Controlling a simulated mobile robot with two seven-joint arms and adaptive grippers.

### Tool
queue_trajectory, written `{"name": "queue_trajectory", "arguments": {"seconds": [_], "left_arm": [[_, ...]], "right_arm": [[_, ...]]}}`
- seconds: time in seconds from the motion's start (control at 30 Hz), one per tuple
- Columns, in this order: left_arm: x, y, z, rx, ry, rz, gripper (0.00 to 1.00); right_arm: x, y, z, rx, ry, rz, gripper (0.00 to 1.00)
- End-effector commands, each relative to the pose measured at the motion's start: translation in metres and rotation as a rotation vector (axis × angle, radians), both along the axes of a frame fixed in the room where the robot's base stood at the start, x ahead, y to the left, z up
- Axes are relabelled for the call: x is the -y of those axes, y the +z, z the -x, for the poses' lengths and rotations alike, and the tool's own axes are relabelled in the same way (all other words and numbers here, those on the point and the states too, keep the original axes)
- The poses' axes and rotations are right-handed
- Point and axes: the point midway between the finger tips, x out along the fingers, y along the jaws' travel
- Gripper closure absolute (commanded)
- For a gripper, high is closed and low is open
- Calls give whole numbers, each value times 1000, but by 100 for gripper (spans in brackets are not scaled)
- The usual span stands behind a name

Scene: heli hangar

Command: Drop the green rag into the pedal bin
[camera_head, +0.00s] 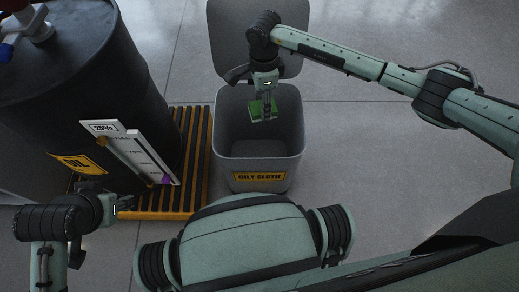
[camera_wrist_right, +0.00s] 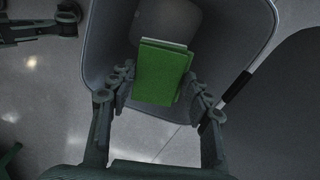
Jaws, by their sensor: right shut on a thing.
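The green rag (camera_head: 263,110) is a small folded green cloth. My right gripper (camera_head: 264,100) is shut on it and holds it over the open mouth of the pedal bin (camera_head: 259,167). The bin is grey, with an "OILY CLOTH" label on its front and its lid (camera_head: 228,40) raised at the back. In the right wrist view, the rag (camera_wrist_right: 161,74) sits between the fingers of the right gripper (camera_wrist_right: 160,88), with the bin's inner wall (camera_wrist_right: 112,40) around it. My left gripper (camera_head: 124,204) is at the lower left, apart from the bin; its finger opening is too small to tell.
A large black oil drum (camera_head: 75,80) stands left of the bin on a yellow-and-black striped grate (camera_head: 196,150). A white gauge panel (camera_head: 135,155) is in front of the drum. The grey floor (camera_head: 390,160) right of the bin is clear.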

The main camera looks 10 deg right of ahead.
Motion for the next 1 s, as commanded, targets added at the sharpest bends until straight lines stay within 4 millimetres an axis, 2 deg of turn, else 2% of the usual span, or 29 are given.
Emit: {"name": "queue_trajectory", "arguments": {"seconds": [0.3, 0.33, 0.5, 0.83, 1.0], "left_arm": [[1, 3, 0, 8, -3, 0, 60], [1, 3, 0, 8, -3, 0, 60], [1, 3, 0, 8, -3, 0, 60], [1, 3, 0, 7, -2, 2, 60], [1, 3, 0, 7, -2, 2, 60]], "right_arm": [[0, -2, 0, 0, 0, -1, 93], [0, -2, 0, 0, 0, -1, 50], [0, -2, 0, 0, 0, -1, 29], [0, 0, 0, 0, 0, -1, 27], [-1, 17, -1, 3, 0, -2, 27]]}}
